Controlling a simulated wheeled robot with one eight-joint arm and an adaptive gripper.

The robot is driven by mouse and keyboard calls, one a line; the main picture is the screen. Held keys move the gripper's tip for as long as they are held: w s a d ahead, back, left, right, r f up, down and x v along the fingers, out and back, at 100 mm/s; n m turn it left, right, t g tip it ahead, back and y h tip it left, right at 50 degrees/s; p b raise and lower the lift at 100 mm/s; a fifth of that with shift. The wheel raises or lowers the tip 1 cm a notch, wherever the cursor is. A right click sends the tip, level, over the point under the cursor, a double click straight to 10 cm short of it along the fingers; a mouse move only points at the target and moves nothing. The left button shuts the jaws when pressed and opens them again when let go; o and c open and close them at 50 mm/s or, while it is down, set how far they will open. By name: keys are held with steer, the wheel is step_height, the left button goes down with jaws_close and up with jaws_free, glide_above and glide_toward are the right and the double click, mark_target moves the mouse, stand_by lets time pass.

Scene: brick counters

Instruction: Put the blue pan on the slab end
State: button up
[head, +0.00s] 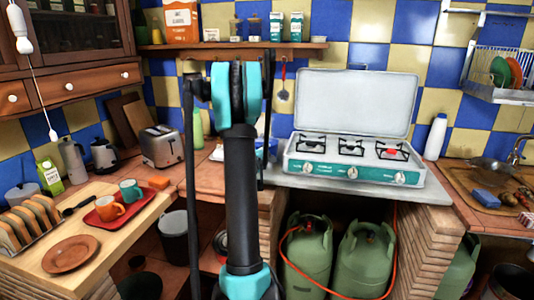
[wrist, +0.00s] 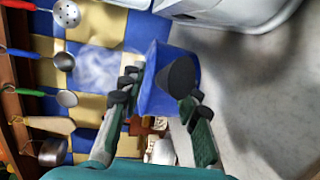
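The blue pan (wrist: 152,92) is in the middle of the wrist view, with a dark oval area on its right side. My gripper (wrist: 160,92) has its two fingers well apart, one on each side of the pan's near part. The right finger overlaps the pan; whether either finger touches it I cannot tell. In the head view a bit of blue (head: 272,145) shows just right of my arm, and my gripper is hidden behind the arm. The pale stone slab (head: 430,192) lies under the stove, and a pale stone surface (wrist: 250,105) fills the wrist view's right side.
The white camping stove (head: 350,164) with raised lid stands on the slab. Green gas bottles (head: 362,262) stand below. A toaster (head: 161,146) and a red tray (head: 130,211) with mugs are on the left. Utensils such as a ladle (wrist: 66,98) hang at the wrist view's left.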

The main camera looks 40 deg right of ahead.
steer(key=s+a+f+m+g+y, duration=0.1)
steer(key=s+a+f+y, duration=0.3)
steer(key=s+a, duration=0.5)
steer(key=s+a+f+m+g+y, duration=0.2)
steer(key=s+a, duration=0.8)
steer(key=a, duration=1.1)
steer(key=s+a+f+m+g+y, duration=0.2)
steer(key=s+a+f+m+y, duration=0.2)
steer(key=s+a, duration=0.5)
steer(key=a+f+y, duration=0.2)
steer(key=a+y, duration=0.1)
steer(key=a, duration=0.3)
steer(key=shift+s+a+f+m+y, duration=0.15)
steer(key=shift+s+f+m+y, duration=0.15)
steer(key=shift+s+f+y, duration=0.1)
